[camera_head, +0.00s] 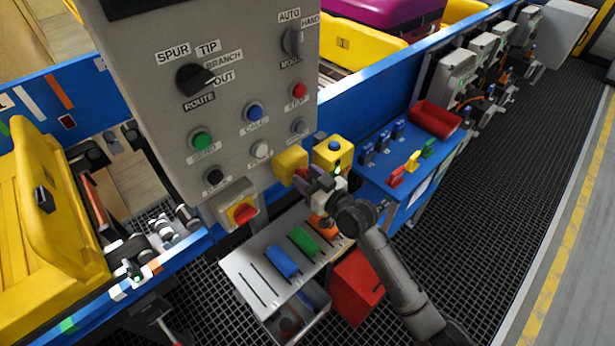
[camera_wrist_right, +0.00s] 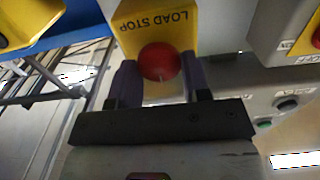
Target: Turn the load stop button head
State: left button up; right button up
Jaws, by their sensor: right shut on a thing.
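The load stop box (camera_head: 289,160) is a yellow housing on the right side of the grey control panel. In the right wrist view, the yellow box (camera_wrist_right: 150,20) shows its LOAD STOP label upside down. The round red button head (camera_wrist_right: 160,62) stands out from it. My right gripper (camera_head: 308,178) reaches the box from the lower right. In the wrist view its two dark fingers (camera_wrist_right: 161,80) are on either side of the red head, shut on it. In the head view the gripper mostly hides the head. My left gripper is not in view.
The grey panel (camera_head: 235,118) carries knobs and coloured buttons, with a yellow-and-red switch (camera_head: 240,212) below. A second yellow box (camera_head: 334,153) is close behind my gripper. A metal shelf (camera_head: 245,268) with blue and green pieces and a red bin (camera_head: 357,285) lie below.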

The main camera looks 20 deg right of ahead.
jog(key=shift+r+m+p, duration=0.15)
jog(key=shift+m+p, duration=0.75)
jog(key=shift+p, duration=0.1)
jog(key=shift+d+m+p, duration=0.1)
jog(key=shift+m+p, duration=0.5)
jog(key=shift+m, duration=0.1)
jog(key=m+p, duration=0.1)
jog(key=m, duration=0.2)
jog(key=shift+p, duration=0.35)
jog(key=shift+f+m, duration=0.2)
jog(key=shift+m, duration=0.2)
jog(key=o, duration=0.9)
